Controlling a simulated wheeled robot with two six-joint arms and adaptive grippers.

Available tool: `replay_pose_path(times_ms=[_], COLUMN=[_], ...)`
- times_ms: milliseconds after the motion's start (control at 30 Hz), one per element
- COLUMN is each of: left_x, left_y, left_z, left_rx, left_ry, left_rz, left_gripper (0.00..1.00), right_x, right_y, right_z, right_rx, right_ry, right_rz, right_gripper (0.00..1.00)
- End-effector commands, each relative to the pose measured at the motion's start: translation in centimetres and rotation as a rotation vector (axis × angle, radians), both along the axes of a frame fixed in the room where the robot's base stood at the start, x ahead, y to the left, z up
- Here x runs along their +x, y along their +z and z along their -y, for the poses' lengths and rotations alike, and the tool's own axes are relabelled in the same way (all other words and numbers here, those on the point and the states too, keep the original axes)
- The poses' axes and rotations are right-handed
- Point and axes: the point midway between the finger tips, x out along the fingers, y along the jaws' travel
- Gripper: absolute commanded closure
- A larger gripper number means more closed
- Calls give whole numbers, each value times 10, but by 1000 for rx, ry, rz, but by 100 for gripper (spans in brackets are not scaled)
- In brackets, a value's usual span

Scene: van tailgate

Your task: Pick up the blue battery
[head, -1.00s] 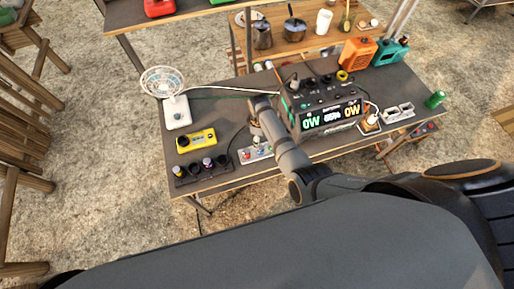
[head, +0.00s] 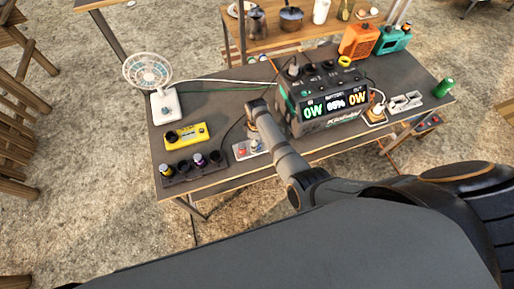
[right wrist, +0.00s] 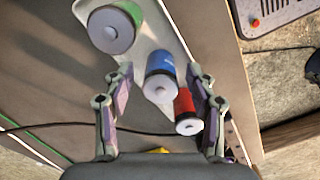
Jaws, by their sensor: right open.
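The blue battery (right wrist: 160,80) stands on a white tray (right wrist: 155,25) in the right wrist view, between a green battery (right wrist: 113,28) and a red battery (right wrist: 187,112). My right gripper (right wrist: 160,78) is open, with its fingers on either side of the blue battery. The red one is close to the right-hand finger. I cannot tell whether either finger touches a battery. In the head view the white tray (head: 240,154) is partly behind my arm, and the blue battery cannot be made out there. My left gripper is not in view.
On the dark table (head: 215,100), a power station (head: 325,105) stands to the right of my arm. A yellow device (head: 186,136), a fan (head: 163,100) and a dark holder (head: 185,172) are to the left. A green can (head: 443,87) is at the far right.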

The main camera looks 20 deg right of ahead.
Motion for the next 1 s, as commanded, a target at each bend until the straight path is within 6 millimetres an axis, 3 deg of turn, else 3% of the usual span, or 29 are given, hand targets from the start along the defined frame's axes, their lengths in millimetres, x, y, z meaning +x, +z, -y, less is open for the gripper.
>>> replay_pose_path(times_ms=[167, 600, 1000], left_x=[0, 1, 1], left_y=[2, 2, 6], left_z=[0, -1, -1], left_rx=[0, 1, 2], left_ry=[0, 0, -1], left_rz=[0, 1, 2], left_gripper=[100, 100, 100], right_x=[0, 0, 0], right_y=[2, 2, 6], right_z=[0, 0, 0], right_rx=[0, 0, 0], right_ry=[0, 0, 0], right_rz=[0, 0, 0], right_gripper=[43, 100, 100])
